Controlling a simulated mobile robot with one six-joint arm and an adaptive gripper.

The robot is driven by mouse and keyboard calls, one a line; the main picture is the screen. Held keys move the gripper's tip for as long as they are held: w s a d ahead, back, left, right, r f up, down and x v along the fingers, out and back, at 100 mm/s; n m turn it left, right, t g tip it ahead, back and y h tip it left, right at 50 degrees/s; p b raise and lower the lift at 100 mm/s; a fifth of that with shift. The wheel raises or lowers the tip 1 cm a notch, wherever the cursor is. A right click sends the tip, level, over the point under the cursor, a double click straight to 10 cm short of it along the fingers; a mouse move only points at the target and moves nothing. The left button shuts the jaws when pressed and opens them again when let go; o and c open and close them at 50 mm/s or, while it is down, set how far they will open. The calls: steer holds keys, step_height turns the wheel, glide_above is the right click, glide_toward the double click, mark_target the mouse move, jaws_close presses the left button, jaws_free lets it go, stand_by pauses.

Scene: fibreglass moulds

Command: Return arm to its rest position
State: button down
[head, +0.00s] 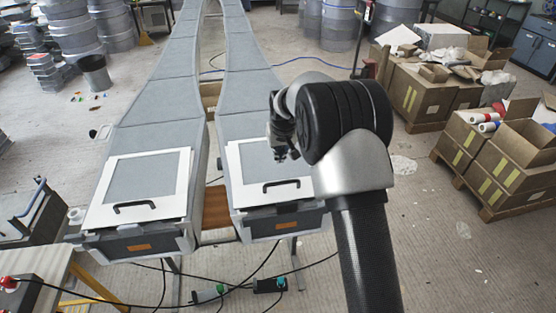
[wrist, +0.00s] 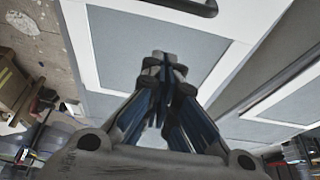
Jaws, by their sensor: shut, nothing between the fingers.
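My arm stands up in the right half of the head view, its black and silver elbow large in front. My gripper (head: 280,152) is partly hidden beside the arm and hangs over the right mould's framed end panel. In the wrist view my gripper (wrist: 160,60) has its fingertips together with nothing between them. The right mould (head: 254,78) and the left mould (head: 168,78) are long grey shapes side by side. Each has a white-framed panel with a black handle, the right handle (head: 282,184) and the left handle (head: 134,206). My gripper appears apart from the panel.
Cardboard boxes (head: 418,92) on pallets stand at the right, with more boxes (head: 500,165) nearer. Drums and stacked rolls (head: 75,30) stand at the back left. A bin (head: 95,75) is on the floor. Cables lie below the moulds. Floor at the lower right is clear.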

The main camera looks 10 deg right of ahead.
steer(key=s+r+b, duration=0.3)
steer(key=s+r, duration=1.3)
steer(key=s, duration=0.5)
steer(key=s+f+b, duration=0.1)
steer(key=s+f, duration=0.1)
steer(key=s, duration=0.9)
steer(key=s+f+b, duration=0.1)
steer(key=s+f, duration=0.1)
steer(key=s, duration=1)
steer(key=shift+b, duration=0.4)
steer(key=shift+f, duration=0.1)
